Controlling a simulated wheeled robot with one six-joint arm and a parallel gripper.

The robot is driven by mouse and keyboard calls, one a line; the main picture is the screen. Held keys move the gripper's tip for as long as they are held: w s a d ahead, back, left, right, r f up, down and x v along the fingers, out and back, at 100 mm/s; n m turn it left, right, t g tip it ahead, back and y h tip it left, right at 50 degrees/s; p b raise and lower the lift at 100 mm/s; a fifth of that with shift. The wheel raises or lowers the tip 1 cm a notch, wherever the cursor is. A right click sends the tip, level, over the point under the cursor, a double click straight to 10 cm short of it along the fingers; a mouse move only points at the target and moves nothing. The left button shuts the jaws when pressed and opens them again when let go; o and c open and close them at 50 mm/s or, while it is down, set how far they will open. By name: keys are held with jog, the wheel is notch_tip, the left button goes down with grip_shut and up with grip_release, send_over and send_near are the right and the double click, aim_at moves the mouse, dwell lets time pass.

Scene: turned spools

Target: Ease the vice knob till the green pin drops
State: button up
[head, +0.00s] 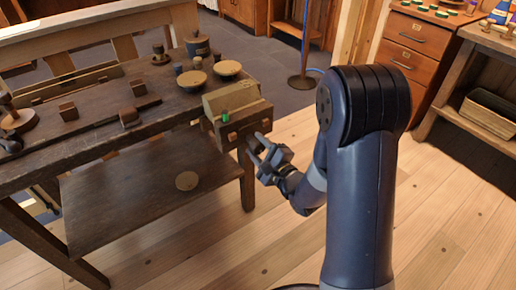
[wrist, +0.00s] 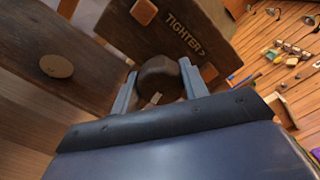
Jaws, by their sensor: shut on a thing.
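The wooden vice (head: 238,122) is fixed at the right end of the dark workbench. The green pin (head: 225,116) stands at the vice in the head view; how deep it sits I cannot tell. The dark round vice knob (wrist: 160,80) is between the two fingers of my gripper (wrist: 158,92) in the wrist view, and the gripper is shut on it. A small pale mark shows on the knob's near side. Behind it the vice's front face (wrist: 190,28) carries the word "TIGHTER". In the head view my gripper (head: 262,150) hides the knob.
The workbench (head: 90,140) holds small wooden blocks, two light round discs (head: 228,68) and a dark pot (head: 198,46). A drawer cabinet (head: 425,45) stands at the right. The floor around my arm is clear.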

jog(key=n+b, duration=0.3)
jog(key=n, duration=0.2)
jog(key=shift+f, duration=0.2)
jog(key=n+b, duration=0.3)
jog(key=n, duration=0.1)
jog(key=shift+n, duration=0.3)
jog(key=n+b, duration=0.2)
jog(key=n, duration=0.2)
jog(key=shift+n+b, duration=0.3)
jog(key=shift+b, duration=0.1)
jog(key=n+b, duration=0.2)
jog(key=n, duration=0.2)
jog(key=shift+b, duration=0.35)
jog(key=n+b, duration=0.2)
jog(key=n, duration=0.7)
jog(key=shift+w+d+r+n, duration=0.1)
jog(key=shift+r+n, duration=0.05)
jog(key=shift+n, duration=0.15)
jog(key=n, duration=0.4)
jog(key=shift+n, duration=2.5)
jog(key=shift+r, duration=0.1)
